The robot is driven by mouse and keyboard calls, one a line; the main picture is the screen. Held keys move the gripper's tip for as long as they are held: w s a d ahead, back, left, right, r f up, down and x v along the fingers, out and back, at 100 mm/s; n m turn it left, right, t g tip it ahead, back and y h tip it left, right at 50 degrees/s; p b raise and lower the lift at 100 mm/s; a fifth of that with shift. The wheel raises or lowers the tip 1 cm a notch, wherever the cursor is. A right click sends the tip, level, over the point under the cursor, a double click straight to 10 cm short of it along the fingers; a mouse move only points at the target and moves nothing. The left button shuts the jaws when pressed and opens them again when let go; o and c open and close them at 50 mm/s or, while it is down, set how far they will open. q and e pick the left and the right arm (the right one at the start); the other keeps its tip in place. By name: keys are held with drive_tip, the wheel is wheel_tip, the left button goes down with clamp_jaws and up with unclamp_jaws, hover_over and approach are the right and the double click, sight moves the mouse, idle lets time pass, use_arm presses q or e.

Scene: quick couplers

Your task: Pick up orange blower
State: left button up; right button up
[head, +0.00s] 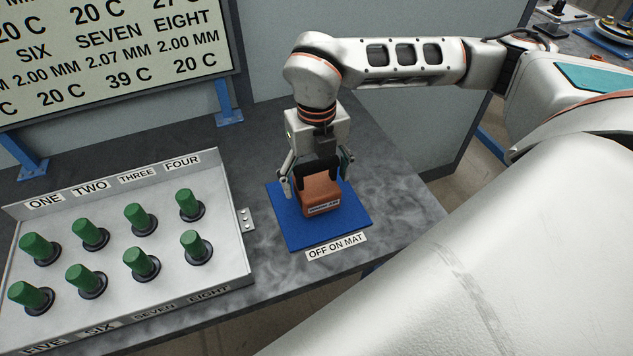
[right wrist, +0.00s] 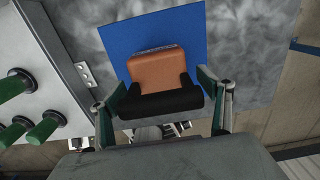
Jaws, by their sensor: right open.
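The orange blower (head: 318,194) sits on the blue mat (head: 295,229), with a black part at its back and a small label on its front. My right gripper (head: 317,178) points down over the blower, its fingers on either side of the black part. In the right wrist view the blower (right wrist: 157,72) lies between the two open fingers of the right gripper (right wrist: 162,105), with its black part nearest the gripper. A gap shows beside the left finger; contact at the right finger is hard to tell. My left gripper is not in view.
A grey panel (head: 222,262) with several green couplers stands left of the mat. A label reading "OFF ON MAT" (head: 335,246) lies at the mat's front edge. A display board (head: 110,55) stands behind. The dark table is clear right of the mat.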

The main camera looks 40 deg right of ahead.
drive_tip(key=c, duration=1.1)
drive_tip(key=shift+r, duration=0.2)
wheel_tip(320, 180, up, 20)
drive_tip(key=shift+f+p, duration=0.1)
drive_tip(key=shift+p, duration=0.55)
drive_tip(key=o, duration=0.5)
drive_tip(key=c, duration=0.5)
drive_tip(key=shift+o, duration=0.2)
